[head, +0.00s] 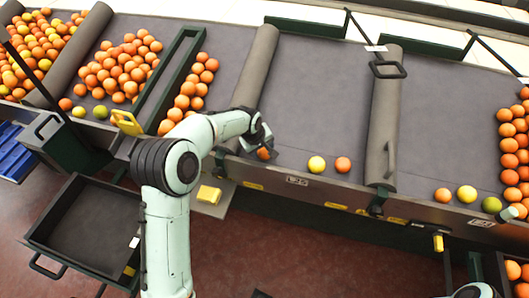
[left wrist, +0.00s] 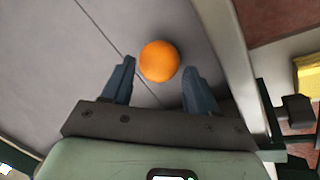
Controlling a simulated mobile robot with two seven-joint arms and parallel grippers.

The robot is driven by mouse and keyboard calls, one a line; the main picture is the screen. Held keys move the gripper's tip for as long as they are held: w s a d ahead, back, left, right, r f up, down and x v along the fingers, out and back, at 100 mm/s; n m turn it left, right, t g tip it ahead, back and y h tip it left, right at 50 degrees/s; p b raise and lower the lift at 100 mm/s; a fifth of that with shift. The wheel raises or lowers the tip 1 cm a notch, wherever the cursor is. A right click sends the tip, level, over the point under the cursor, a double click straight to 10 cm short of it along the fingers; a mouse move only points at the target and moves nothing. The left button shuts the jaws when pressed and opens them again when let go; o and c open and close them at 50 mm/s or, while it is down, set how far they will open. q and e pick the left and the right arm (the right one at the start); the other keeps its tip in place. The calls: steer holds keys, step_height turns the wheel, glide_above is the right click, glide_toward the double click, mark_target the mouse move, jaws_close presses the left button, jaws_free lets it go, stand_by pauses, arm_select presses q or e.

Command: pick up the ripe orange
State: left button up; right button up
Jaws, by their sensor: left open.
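The orange (left wrist: 159,61) lies on the grey belt (left wrist: 90,50) between the fingertips of my left gripper (left wrist: 159,67) in the left wrist view. The two blue-grey fingers are spread, with a gap visible on each side of the fruit. In the head view my left gripper (head: 262,145) points down at the belt's front edge, and the orange (head: 263,154) shows partly below it. A yellow fruit (head: 317,164) and another orange (head: 343,164) lie to its right. My right gripper is not seen.
Grey rollers (head: 258,65) and (head: 384,120) divide the belt. Oranges are heaped at the left (head: 120,65) and lined along the right end. An empty dark tray (head: 85,225) is at lower left. The belt behind the gripper is clear.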

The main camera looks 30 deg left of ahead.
arm_select(q)
steer(key=shift+x, duration=1.25)
steer(key=shift+r, duration=0.1)
steer(key=c, duration=0.7)
